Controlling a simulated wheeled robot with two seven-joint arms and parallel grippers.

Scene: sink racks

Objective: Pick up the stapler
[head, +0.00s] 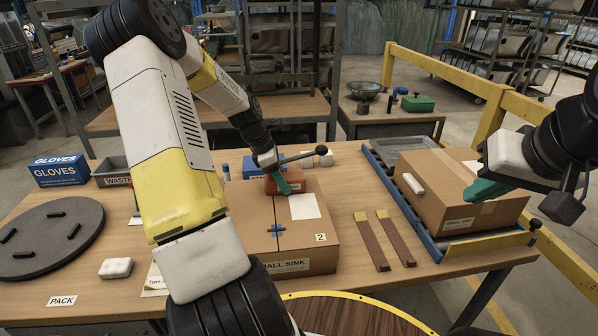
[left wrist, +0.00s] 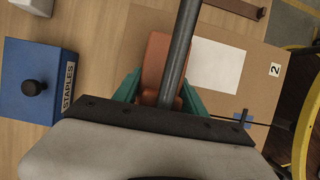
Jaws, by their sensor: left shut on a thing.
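The stapler (head: 271,188) is orange-red, with a dark rod ending in a round knob (head: 325,150) that reaches to the right above it. It is at the back edge of the "SMALL SINK" carton (head: 300,237). My left gripper (head: 284,183) has its green fingers closed on the stapler. In the left wrist view the stapler's orange body (left wrist: 156,58) sits between the fingers (left wrist: 158,95), and the dark rod crosses over it. I cannot tell whether the stapler touches the carton. My right gripper (head: 484,188) is over the right-hand carton; its finger gap is unclear.
A blue STAPLES box (left wrist: 32,85) stands beside the stapler. A second carton (head: 440,215) sits on a blue-framed conveyor at right. Two brown strips (head: 372,243) lie between the cartons. A dark round turntable (head: 50,235), a GLOVES box (head: 60,172) and a grey waste bin (head: 113,177) are left.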

